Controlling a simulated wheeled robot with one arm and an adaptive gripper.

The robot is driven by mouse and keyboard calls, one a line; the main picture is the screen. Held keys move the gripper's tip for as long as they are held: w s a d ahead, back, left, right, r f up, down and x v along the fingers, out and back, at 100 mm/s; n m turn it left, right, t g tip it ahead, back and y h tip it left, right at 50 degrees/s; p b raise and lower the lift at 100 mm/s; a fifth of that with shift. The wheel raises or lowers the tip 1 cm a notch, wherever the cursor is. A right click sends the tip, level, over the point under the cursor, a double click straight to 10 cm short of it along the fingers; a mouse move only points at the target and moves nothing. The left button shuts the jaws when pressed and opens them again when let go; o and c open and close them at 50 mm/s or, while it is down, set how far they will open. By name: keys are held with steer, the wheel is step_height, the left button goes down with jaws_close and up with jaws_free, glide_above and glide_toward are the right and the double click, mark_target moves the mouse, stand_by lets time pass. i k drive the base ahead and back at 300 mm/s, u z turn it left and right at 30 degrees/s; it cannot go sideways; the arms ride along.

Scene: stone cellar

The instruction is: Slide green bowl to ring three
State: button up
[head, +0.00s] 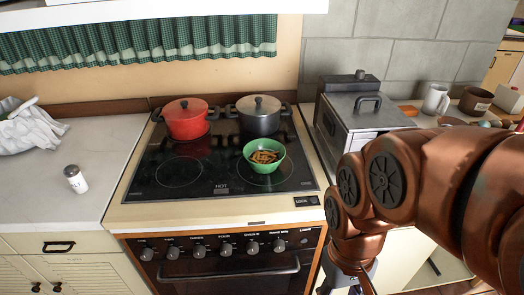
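The green bowl (264,158) sits upright on the front right ring of the black glass cooktop (222,178). It holds several brown, stick-like pieces. The front left ring (180,172) is bare. A red pot (187,118) with a lid covers the back left ring, and a dark pot (259,115) with a lid covers the back right ring. I cannot read any ring numbers. My gripper (350,281) hangs at the bottom edge, in front of the stove and right of the bowl, apart from it. Its fingers are cut off by the frame.
A metal box appliance (362,113) stands right of the stove. Mugs (435,100) are on the right counter. A white cloth (28,128) and a shaker (75,179) are on the left counter. The oven handle (230,274) juts out below the knobs.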

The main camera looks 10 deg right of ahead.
mark_target(264, 156)
steer(key=k, duration=0.65)
steer(key=u, duration=0.65)
steer(key=i, duration=1.2)
steer(key=u, duration=0.05)
